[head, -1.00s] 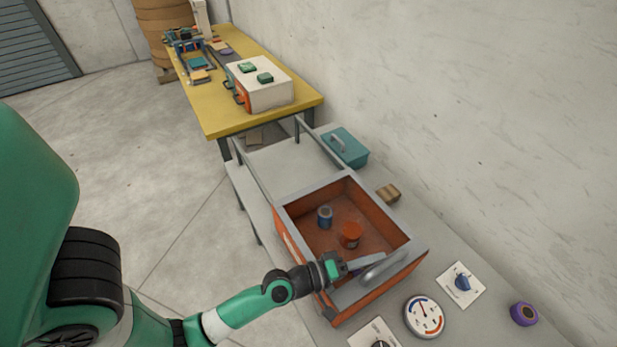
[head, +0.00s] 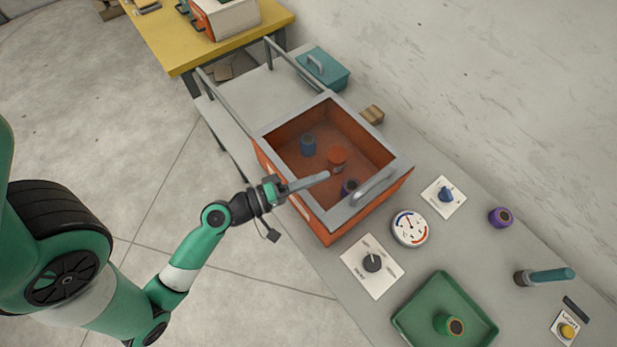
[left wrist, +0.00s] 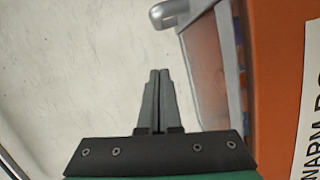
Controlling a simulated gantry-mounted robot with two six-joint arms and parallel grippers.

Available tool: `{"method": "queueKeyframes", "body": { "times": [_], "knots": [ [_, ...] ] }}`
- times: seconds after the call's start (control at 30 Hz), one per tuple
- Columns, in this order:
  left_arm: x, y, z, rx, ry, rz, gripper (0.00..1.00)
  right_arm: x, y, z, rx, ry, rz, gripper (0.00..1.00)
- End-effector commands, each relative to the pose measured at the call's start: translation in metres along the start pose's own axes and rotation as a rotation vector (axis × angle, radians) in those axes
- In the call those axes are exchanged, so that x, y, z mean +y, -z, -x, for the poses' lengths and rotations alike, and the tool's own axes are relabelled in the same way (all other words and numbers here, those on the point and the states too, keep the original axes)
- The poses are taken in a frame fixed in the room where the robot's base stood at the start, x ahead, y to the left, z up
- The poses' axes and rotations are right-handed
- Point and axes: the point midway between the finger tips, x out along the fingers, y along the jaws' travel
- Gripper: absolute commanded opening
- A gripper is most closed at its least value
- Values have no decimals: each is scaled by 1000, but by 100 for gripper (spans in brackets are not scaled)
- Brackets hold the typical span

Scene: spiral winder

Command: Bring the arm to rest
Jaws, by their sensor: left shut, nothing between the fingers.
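The orange box (left wrist: 283,80) shows at the right of that view, beside the fingers. My right gripper is not in view.
Inside the box are a blue spool (head: 308,146), an orange spool (head: 337,157) and a partly hidden purple one (head: 349,187). A grey handle (head: 375,184) crosses the box's front. A dial (head: 410,227), knob panels and a green tray (head: 398,318) stand nearby. Floor at left is clear.

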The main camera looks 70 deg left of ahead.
Motion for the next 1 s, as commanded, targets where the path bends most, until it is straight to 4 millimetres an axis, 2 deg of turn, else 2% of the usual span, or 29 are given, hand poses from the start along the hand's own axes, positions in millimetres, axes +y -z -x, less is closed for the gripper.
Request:
{"method": "queueKeyframes", "body": {
  "times": [0.1,0.2,0.57,0.67,0.77,0.87,0.9,0.97,1.0],
  "knots": [
    [-1,1,13,4,0,2,0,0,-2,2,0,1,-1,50],
    [0,0,16,1,-1,-1,0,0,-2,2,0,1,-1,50],
    [1,-1,16,-2,-2,0,0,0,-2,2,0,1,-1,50],
    [11,-8,8,-37,-32,-18,0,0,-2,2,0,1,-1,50],
    [53,-14,-19,-92,-145,-85,0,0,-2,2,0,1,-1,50],
    [126,-24,-52,-147,-318,-211,0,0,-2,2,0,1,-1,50],
    [160,-30,-63,-158,-390,-282,0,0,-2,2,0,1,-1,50],
    [211,-41,-76,-157,-495,-399,0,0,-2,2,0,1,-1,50],
    [246,-48,-81,-144,-562,-478,0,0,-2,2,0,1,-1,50]
  ]
}}
